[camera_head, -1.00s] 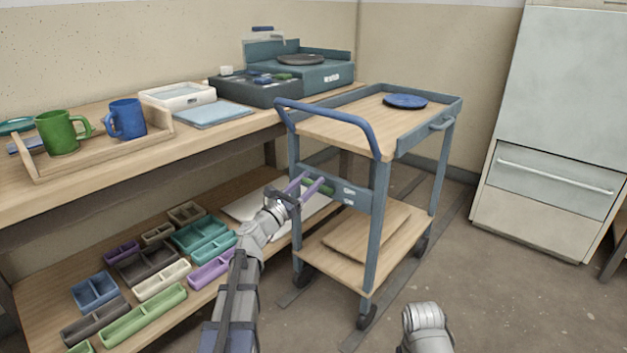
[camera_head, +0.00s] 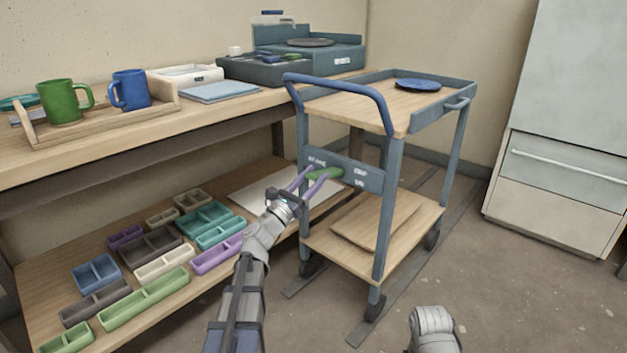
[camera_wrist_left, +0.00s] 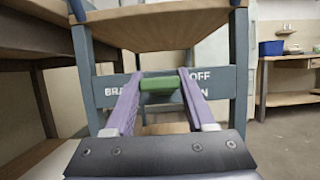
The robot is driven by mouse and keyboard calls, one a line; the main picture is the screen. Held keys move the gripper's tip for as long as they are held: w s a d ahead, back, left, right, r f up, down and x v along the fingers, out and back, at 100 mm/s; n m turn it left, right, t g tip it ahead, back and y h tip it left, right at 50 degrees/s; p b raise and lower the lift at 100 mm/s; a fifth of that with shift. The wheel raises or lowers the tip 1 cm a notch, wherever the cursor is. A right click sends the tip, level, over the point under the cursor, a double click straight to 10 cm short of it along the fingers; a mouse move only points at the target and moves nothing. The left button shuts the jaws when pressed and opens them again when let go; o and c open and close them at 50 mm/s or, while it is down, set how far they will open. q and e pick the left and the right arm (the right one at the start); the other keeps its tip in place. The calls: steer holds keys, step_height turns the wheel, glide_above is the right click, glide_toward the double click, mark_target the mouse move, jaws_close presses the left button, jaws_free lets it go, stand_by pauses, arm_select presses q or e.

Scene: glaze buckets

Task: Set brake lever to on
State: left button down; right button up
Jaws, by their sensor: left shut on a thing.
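The brake lever (camera_head: 325,173) is a short green bar on the blue-grey end panel (camera_head: 372,181) of the cart. The panel reads BRAKE on the left, with OFF above ON on the right. In the left wrist view, the green lever (camera_wrist_left: 160,84) lies about level between the labels; I cannot tell exactly which mark it points to. My left gripper (camera_head: 315,177) has purple fingers and is shut on the lever; they also show in the left wrist view (camera_wrist_left: 160,88), one on each side of it. My right gripper is out of view.
The cart has a wooden top (camera_head: 370,99) with a blue plate (camera_head: 417,85) and a lower shelf (camera_head: 345,250). A workbench (camera_head: 140,150) stands close on the left, with several small bins on its lower shelf. Floor is clear at the right.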

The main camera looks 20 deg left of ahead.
arm_select(q)
steer(key=shift+d, duration=0.1)
steer(key=shift+c, duration=1.2)
jaws_free()
steer(key=shift+w, duration=0.1)
steer(key=b+v, duration=0.3)
steer(key=v, duration=0.5)
